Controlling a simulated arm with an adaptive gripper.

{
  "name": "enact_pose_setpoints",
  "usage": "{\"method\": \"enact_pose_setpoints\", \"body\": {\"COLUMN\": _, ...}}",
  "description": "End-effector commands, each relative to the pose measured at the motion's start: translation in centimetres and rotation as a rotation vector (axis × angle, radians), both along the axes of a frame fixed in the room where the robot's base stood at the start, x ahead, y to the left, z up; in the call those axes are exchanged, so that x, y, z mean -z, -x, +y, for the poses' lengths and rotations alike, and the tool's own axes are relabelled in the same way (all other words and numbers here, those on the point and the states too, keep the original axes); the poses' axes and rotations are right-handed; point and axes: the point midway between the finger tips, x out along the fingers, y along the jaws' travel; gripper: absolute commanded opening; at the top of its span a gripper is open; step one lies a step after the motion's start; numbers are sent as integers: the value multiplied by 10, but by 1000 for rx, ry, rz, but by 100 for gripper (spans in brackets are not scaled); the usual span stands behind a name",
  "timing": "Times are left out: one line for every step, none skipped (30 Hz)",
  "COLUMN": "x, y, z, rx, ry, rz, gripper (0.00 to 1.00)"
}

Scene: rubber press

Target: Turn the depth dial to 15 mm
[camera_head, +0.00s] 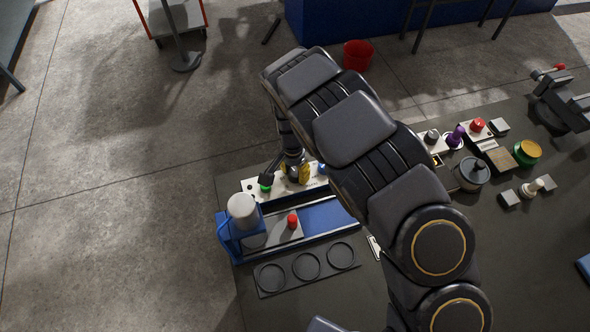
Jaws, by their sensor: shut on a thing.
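The blue press (229,238) stands at the left of the dark table, with a pale grey cylinder (242,207) on top. Behind it lies a white control panel (251,186) with a green button (265,187) and a yellow part (304,174). My gripper (287,178) reaches down onto this panel, between the green button and the yellow part. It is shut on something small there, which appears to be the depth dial. My gripper hides the dial, so its scale and setting cannot be read.
A red-topped piece (292,221) sits on the press bed. A dark tray (306,280) with three round recesses lies in front. My arm covers the table's middle. A purple knob (455,137), a green-and-yellow round piece (527,152) and a grey pot (471,173) stand to the right.

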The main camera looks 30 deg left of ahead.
Motion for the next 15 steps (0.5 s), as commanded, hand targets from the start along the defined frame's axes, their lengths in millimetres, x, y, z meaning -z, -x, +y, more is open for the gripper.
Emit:
{"method": "enact_pose_setpoints", "body": {"x": 2, "y": 3, "z": 1, "rx": -2, "ry": 1, "rz": 5, "gripper": 2}}
{"method": "enact_pose_setpoints", "body": {"x": 2, "y": 3, "z": 1, "rx": -2, "ry": 0, "rz": 5, "gripper": 2}}
{"method": "enact_pose_setpoints", "body": {"x": 2, "y": 3, "z": 1, "rx": -2, "ry": 0, "rz": 5, "gripper": 39}}
{"method": "enact_pose_setpoints", "body": {"x": 2, "y": 2, "z": 1, "rx": -2, "ry": 0, "rz": 5, "gripper": 52}}
{"method": "enact_pose_setpoints", "body": {"x": 2, "y": 2, "z": 1, "rx": -2, "ry": 0, "rz": 4, "gripper": 65}}
{"method": "enact_pose_setpoints", "body": {"x": 1, "y": 2, "z": 1, "rx": -2, "ry": 0, "rz": 4, "gripper": 66}}
{"method": "enact_pose_setpoints", "body": {"x": 1, "y": 2, "z": 1, "rx": -2, "ry": 0, "rz": 3, "gripper": 66}}
{"method": "enact_pose_setpoints", "body": {"x": 1, "y": 2, "z": 1, "rx": -2, "ry": -1, "rz": 3, "gripper": 66}}
{"method": "enact_pose_setpoints", "body": {"x": 1, "y": 1, "z": 1, "rx": -2, "ry": 0, "rz": 2, "gripper": 66}}
{"method": "enact_pose_setpoints", "body": {"x": 1, "y": 1, "z": 1, "rx": -2, "ry": 0, "rz": 2, "gripper": 66}}
{"method": "enact_pose_setpoints", "body": {"x": 1, "y": 1, "z": 1, "rx": -2, "ry": 0, "rz": 2, "gripper": 66}}
{"method": "enact_pose_setpoints", "body": {"x": 1, "y": 1, "z": 1, "rx": -2, "ry": 0, "rz": 1, "gripper": 66}}
{"method": "enact_pose_setpoints", "body": {"x": 1, "y": 1, "z": 1, "rx": -2, "ry": 0, "rz": 1, "gripper": 66}}
{"method": "enact_pose_setpoints", "body": {"x": 0, "y": 1, "z": 1, "rx": -2, "ry": 0, "rz": 1, "gripper": 66}}
{"method": "enact_pose_setpoints", "body": {"x": -1, "y": 0, "z": 1, "rx": -2, "ry": -1, "rz": 1, "gripper": 66}}
